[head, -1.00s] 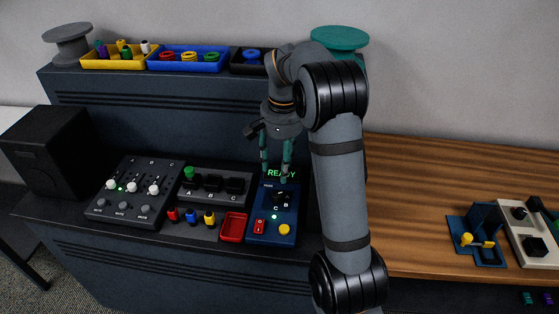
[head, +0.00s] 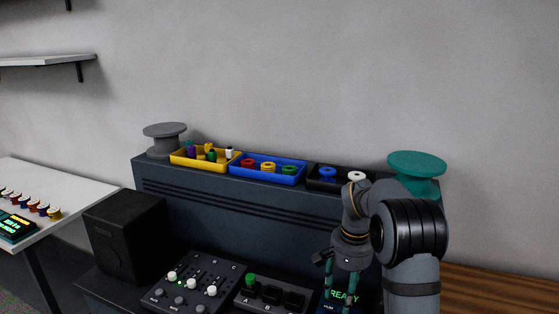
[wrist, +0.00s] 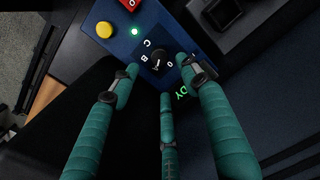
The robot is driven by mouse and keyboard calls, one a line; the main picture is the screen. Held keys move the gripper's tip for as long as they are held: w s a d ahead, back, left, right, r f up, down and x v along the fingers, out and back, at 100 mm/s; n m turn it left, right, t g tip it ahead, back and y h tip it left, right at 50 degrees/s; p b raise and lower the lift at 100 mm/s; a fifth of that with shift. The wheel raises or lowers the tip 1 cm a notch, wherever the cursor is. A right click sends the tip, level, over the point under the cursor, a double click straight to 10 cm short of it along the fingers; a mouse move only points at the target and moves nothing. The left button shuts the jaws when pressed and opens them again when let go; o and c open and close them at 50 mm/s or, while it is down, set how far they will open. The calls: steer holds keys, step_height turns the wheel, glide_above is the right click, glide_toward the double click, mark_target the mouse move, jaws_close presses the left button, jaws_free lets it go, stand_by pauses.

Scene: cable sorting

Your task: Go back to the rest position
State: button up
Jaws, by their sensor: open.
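My gripper (head: 340,285) has teal fingers and hangs down in front of the dark console, at the lower right of the head view. In the wrist view my gripper (wrist: 160,95) has its fingers spread apart with nothing between them. Beyond the fingertips is a blue control box (wrist: 115,40) with a black rotary knob (wrist: 157,62), a yellow button (wrist: 104,29) and a lit green lamp. Its green READY display (head: 344,296) shows beside the fingers in the head view. I cannot tell whether the fingertips touch the box.
On the console top stand a grey spool (head: 165,140), a yellow tray (head: 203,163), a blue tray (head: 266,174), a black tray (head: 317,183) and a teal spool (head: 417,172). A slider panel (head: 195,282) and a black box (head: 127,237) lie left. A white table (head: 60,200) is farther left.

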step_height(320, 180, down, 8)
steer(key=shift+a+f, duration=0.15)
steer(key=shift+f, duration=0.1)
stand_by(0.4)
